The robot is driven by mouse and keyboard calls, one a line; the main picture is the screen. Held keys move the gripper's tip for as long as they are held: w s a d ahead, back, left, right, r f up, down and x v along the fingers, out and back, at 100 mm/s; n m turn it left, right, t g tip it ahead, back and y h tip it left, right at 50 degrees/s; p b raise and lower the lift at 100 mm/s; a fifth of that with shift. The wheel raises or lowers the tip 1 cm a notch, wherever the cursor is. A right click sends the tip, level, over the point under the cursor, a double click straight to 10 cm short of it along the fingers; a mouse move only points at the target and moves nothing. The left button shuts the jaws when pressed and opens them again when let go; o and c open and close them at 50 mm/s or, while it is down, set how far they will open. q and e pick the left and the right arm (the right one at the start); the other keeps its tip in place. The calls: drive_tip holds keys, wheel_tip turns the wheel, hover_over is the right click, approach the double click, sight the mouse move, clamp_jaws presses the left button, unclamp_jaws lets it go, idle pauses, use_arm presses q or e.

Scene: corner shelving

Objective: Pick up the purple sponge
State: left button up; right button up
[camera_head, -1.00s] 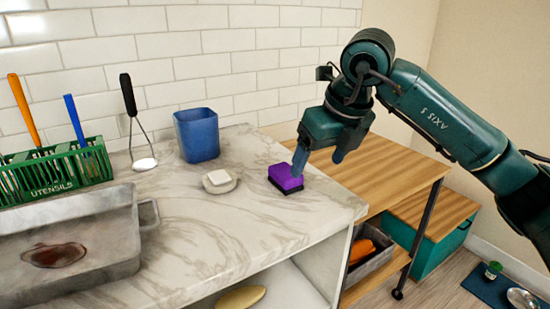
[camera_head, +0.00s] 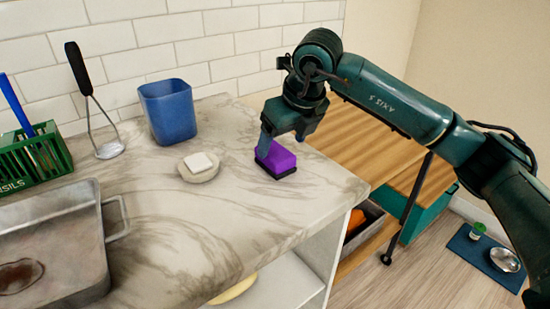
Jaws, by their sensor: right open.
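The purple sponge (camera_head: 279,158) lies on the marble counter (camera_head: 225,212) near its right end, its dark layer underneath. My right gripper (camera_head: 284,143) points down at the sponge. One blue finger shows at the sponge's left side and overlaps it in the picture; the other finger is mostly hidden behind the gripper body and sponge. The jaws are open, and the sponge rests on the counter. I cannot tell whether the finger touches it. My left gripper is not in view.
A white soap on a dish (camera_head: 199,174) sits left of the sponge. A blue cup (camera_head: 168,112), a masher (camera_head: 96,110), a green utensil rack (camera_head: 35,158) and a metal pan (camera_head: 60,235) stand farther left. A wooden table (camera_head: 365,135) adjoins the right side.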

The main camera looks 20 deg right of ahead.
sight(275, 151)
drive_tip(key=x, duration=0.5)
drive_tip(key=shift+w+a, duration=0.25)
drive_tip(key=shift+w, duration=0.15)
drive_tip(key=shift+r, duration=0.1)
drive_tip(key=c, duration=1)
